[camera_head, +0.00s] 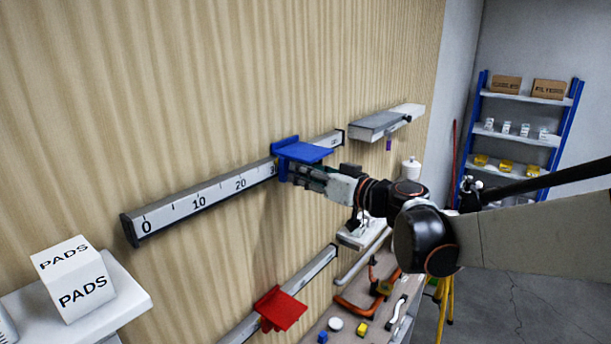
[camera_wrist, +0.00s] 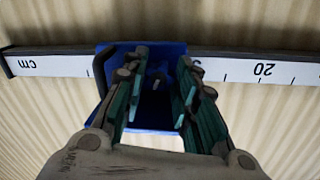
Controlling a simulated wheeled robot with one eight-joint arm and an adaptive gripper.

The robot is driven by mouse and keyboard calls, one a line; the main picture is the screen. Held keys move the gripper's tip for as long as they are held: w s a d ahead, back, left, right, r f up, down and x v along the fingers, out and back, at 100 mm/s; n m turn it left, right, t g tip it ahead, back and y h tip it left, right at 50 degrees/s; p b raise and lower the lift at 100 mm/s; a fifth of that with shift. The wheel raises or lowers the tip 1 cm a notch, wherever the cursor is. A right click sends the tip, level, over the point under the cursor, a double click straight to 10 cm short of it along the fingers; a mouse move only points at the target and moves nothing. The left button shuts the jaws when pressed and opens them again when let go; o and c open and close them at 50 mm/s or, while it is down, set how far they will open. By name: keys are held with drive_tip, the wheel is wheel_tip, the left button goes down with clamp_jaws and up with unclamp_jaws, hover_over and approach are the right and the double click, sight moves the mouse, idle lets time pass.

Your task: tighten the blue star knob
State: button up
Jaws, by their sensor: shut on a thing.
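A blue slider (camera_head: 303,152) sits on the upper scale rail (camera_head: 205,197), right of the 20 mark in the head view. It also shows in the wrist view (camera_wrist: 108,62), where the scale (camera_wrist: 262,70) appears upside down. My gripper (camera_head: 300,173) is at the slider's front, just under its blue top plate. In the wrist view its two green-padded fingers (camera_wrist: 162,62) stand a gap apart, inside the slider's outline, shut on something. The space between them is dark blue with a small grey stub. The blue star knob's outline is hidden or too dark to make out.
A red slider (camera_head: 280,309) sits on a lower rail. A grey wall shelf (camera_head: 378,124) is right of the upper rail. A white PADS box (camera_head: 75,280) stands on a shelf at lower left. A cluttered bench (camera_head: 345,318) lies below my arm.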

drive_tip(key=o, duration=1)
drive_tip(key=shift+o, duration=0.2)
drive_tip(key=v, duration=1.2)
